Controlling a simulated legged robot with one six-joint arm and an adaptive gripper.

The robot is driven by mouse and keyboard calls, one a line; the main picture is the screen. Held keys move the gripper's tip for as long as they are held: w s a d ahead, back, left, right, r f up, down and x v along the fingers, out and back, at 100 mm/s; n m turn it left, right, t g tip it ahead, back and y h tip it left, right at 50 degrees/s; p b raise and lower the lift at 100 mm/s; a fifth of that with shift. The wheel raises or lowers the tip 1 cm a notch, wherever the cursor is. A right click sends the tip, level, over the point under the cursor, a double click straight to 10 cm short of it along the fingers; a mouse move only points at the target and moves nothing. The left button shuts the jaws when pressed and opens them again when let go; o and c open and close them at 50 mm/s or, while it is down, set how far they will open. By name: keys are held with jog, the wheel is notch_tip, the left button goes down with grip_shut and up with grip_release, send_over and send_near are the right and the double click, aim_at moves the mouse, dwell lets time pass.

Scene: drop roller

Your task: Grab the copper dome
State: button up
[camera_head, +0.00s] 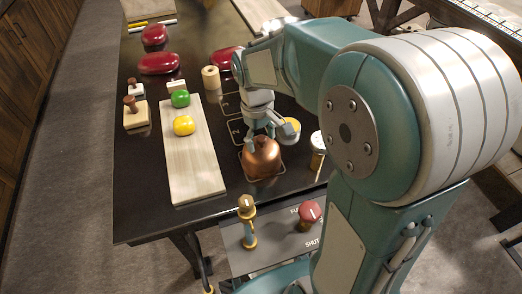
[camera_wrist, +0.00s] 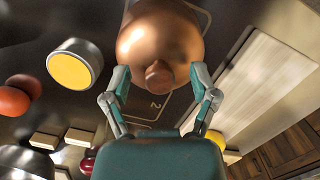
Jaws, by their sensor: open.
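The copper dome (camera_head: 262,158) sits on the dark table, with a knob on its top. It also shows at the top of the wrist view (camera_wrist: 160,42), its knob between my fingers. My gripper (camera_head: 262,134) is just above and behind the dome in the head view. In the wrist view my gripper (camera_wrist: 160,88) has its two fingers spread apart, one on each side of the knob. Whether the fingertips touch the dome I cannot tell.
A yellow-topped metal cup (camera_wrist: 74,66) stands close beside the dome. A jar (camera_head: 318,150) is to its right. A pale board (camera_head: 190,155) with green and yellow balls lies left. A control panel (camera_head: 280,238) with a brass handle and red knob is in front.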

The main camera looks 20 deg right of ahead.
grip_shut()
jog(key=shift+r, duration=0.15)
